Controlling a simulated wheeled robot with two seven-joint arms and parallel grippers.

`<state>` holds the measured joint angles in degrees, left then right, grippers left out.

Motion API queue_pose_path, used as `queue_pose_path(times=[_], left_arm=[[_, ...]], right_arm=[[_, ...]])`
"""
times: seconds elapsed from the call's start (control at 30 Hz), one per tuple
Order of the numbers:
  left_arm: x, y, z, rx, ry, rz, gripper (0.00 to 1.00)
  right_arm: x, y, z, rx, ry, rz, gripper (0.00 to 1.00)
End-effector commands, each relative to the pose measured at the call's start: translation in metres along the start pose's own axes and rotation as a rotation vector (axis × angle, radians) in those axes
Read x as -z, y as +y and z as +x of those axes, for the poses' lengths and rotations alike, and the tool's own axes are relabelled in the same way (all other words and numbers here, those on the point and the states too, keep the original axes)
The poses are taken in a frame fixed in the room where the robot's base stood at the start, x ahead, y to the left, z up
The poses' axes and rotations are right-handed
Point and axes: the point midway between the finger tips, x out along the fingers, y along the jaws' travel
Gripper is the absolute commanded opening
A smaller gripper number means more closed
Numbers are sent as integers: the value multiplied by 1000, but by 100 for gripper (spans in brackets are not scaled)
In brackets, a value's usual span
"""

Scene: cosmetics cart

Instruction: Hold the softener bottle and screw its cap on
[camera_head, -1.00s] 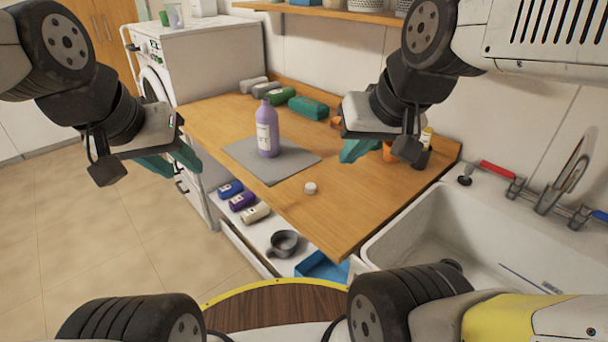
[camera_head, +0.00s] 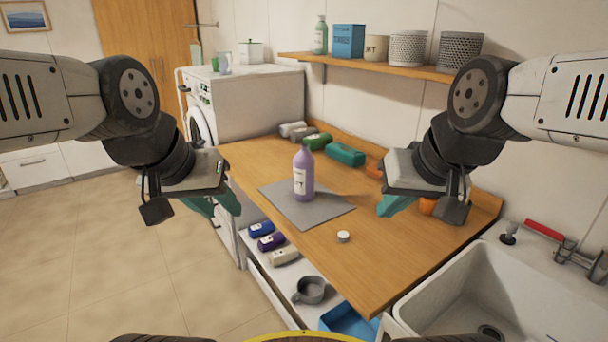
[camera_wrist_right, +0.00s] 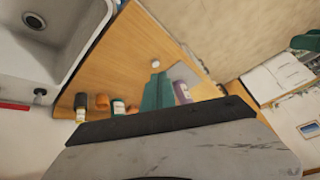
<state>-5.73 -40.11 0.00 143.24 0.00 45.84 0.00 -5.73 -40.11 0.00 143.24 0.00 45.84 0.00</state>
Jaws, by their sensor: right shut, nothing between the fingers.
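The lavender softener bottle (camera_head: 304,178) stands upright on a grey mat (camera_head: 322,215) on the wooden counter, its label facing me. It also shows in the right wrist view (camera_wrist_right: 181,92), partly hidden. A small white cap (camera_head: 344,237) lies on the bare counter in front of the mat; it shows in the right wrist view too (camera_wrist_right: 155,62). My left gripper (camera_head: 222,206) is left of the bottle, beyond the counter's edge, its two teal fingers apart and empty. My right gripper (camera_head: 388,207) is shut and empty, above the counter right of the bottle and cap.
Several rolled towels (camera_head: 345,154) and bottles lie along the counter's back. Orange items are partly behind my right gripper. A sink (camera_head: 470,300) is at the right. A lower shelf holds bottles, a grey mug (camera_head: 309,290) and a blue tray (camera_head: 348,322). The counter around the cap is clear.

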Motion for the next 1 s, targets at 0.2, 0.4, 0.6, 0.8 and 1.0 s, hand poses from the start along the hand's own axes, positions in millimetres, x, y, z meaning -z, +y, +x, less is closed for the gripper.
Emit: queue_pose_path(times=[0.2,0.4,0.6,0.8,1.0], left_arm=[[0,0,0,0,0,0,36],[0,0,0,0,0,0,36],[0,0,0,0,0,0,36],[0,0,0,0,0,0,36],[0,0,0,0,0,0,36]], right_arm=[[7,1,4,-12,-23,-88,43],[32,5,24,-36,-119,-444,53],[61,8,57,-9,-241,-897,53],[84,11,99,83,-351,-1343,53],[102,13,148,236,-426,-1777,53]])
